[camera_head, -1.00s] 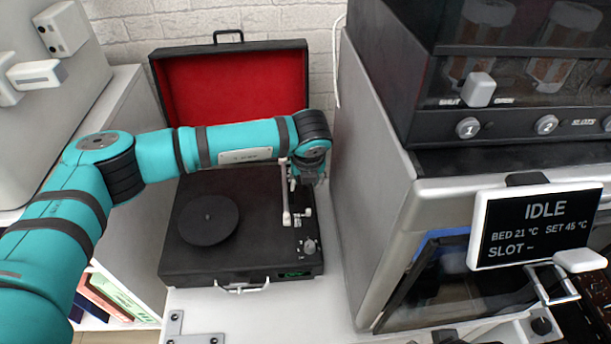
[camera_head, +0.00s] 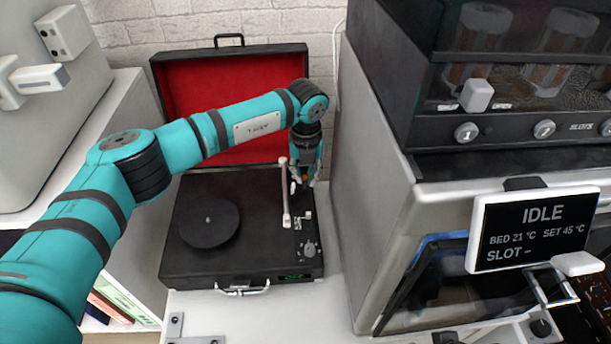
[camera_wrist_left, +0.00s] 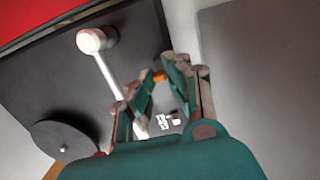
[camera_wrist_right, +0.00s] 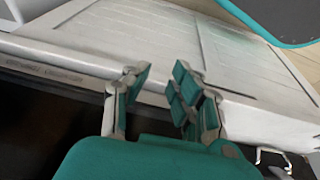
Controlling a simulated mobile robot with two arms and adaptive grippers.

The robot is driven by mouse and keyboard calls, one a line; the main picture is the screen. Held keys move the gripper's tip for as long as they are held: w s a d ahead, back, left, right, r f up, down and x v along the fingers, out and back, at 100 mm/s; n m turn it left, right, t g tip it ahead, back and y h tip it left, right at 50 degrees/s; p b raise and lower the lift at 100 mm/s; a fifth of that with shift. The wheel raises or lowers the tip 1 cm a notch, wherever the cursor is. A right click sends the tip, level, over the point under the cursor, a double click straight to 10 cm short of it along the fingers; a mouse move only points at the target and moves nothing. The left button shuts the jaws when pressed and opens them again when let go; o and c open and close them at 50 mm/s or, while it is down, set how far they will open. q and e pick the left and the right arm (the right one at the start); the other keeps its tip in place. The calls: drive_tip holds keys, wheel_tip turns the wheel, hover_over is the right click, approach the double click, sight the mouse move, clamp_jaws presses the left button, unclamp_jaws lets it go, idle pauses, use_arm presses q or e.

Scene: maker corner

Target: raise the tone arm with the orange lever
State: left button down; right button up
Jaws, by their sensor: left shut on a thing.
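The record player (camera_head: 185,262) is an open black case with a red-lined lid and a dark round platter (camera_head: 208,222). Its pale tone arm (camera_head: 285,195) lies to the right of the platter and also shows in the left wrist view (camera_wrist_left: 112,78). My left gripper (camera_head: 302,182) points down at the back right of the deck, beside the tone arm. In the left wrist view its fingertips are closed around the small orange lever (camera_wrist_left: 159,76), whose tip shows between them. The fingers hide the rest of the lever. My right gripper (camera_wrist_right: 158,85) is open and empty.
A grey machine (camera_head: 380,210) with an IDLE screen (camera_head: 535,228) stands close to the right of the player. A white shelf (camera_head: 140,210) stands to the left. A white panelled surface (camera_wrist_right: 150,45) lies beyond my right gripper.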

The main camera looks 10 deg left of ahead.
use_arm(q)
drive_tip(key=shift+w+a+g+b, duration=0.15)
drive_tip(key=shift+w+g+b, duration=0.35)
drive_tip(key=shift+g, duration=0.5)
drive_tip(key=c, duration=1.3)
unclamp_jaws()
drive_tip(key=r, duration=0.8)
drive_tip(key=w+r, duration=0.1)
drive_tip(key=r, duration=0.3)
drive_tip(key=shift+w+a, duration=0.1)
